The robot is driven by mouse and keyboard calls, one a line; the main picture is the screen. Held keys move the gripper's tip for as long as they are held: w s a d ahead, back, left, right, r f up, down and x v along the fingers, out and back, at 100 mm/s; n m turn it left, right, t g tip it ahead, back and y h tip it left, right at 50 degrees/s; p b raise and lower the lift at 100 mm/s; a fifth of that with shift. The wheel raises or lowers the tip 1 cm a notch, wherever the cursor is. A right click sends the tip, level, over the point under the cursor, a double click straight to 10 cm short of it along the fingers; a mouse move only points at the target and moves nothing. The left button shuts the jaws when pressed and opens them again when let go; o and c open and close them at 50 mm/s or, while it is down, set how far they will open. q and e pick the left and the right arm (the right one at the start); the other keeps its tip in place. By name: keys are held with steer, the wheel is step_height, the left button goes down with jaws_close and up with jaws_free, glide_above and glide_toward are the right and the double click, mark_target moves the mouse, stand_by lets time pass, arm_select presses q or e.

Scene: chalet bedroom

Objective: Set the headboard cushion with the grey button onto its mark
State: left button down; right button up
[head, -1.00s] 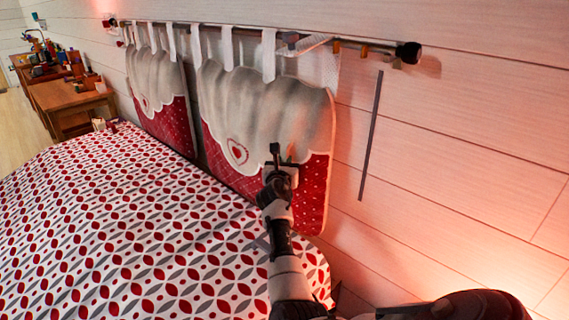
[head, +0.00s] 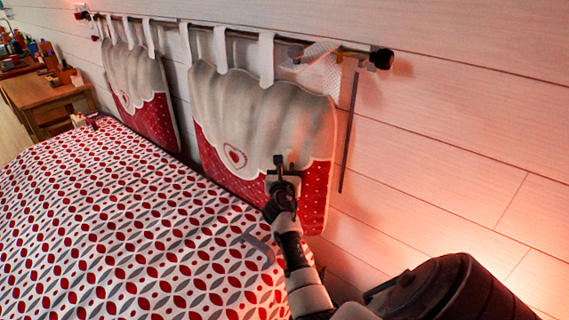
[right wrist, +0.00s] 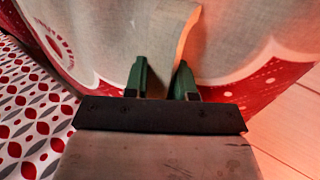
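The nearer headboard cushion (head: 262,112), cream above and dotted red below with a heart, hangs by white straps from a rail. My right gripper (head: 279,165) is at its lower right front. In the right wrist view, the green fingers (right wrist: 162,82) stand on both sides of a narrow cream fold of the cushion (right wrist: 165,45) and appear shut on it. A thin dark grey vertical strip (head: 348,135), likely the mark, is on the wall just right of the cushion. I cannot make out a grey button. My left gripper is not in view.
A second similar cushion (head: 140,85) hangs farther left on the rail (head: 345,50). The bed (head: 110,220) with a red and grey pattern lies below. A wooden desk (head: 45,95) with small objects stands at the far left. The wall right of the strip is bare.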

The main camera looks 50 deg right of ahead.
steer(key=v, duration=1.1)
steer(key=shift+w, duration=0.1)
stand_by(0.5)
